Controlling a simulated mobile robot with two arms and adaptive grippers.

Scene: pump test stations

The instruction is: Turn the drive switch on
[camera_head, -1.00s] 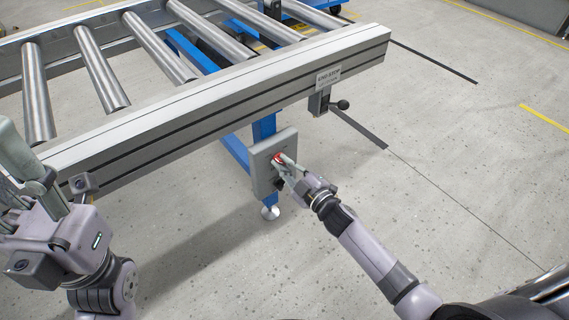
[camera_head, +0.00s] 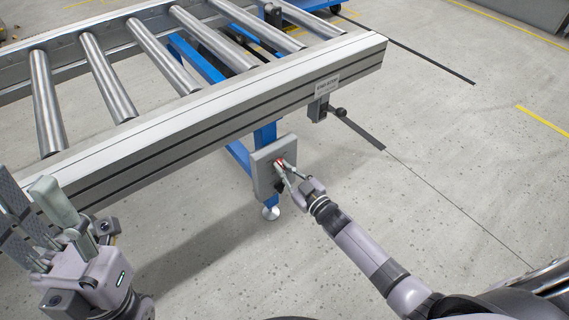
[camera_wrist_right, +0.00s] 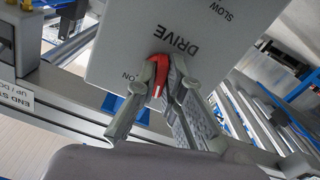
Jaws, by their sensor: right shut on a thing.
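The drive switch is a red handle (camera_wrist_right: 157,77) on a grey switch box (camera_head: 261,174) marked DRIVE, mounted on the conveyor's blue leg. In the right wrist view the box face (camera_wrist_right: 190,22) also shows the words ON and SLOW. My right gripper (camera_head: 285,168) is at the box with its fingers closed around the red handle; in the right wrist view the fingers (camera_wrist_right: 163,80) hide part of it. The handle's exact angle is hard to tell. My left gripper (camera_head: 30,215) is at the lower left beside the conveyor, its fingers apart and empty.
The roller conveyor (camera_head: 230,103) crosses the upper left, its side rail above the switch box. The floor (camera_head: 440,180) at right is clear.

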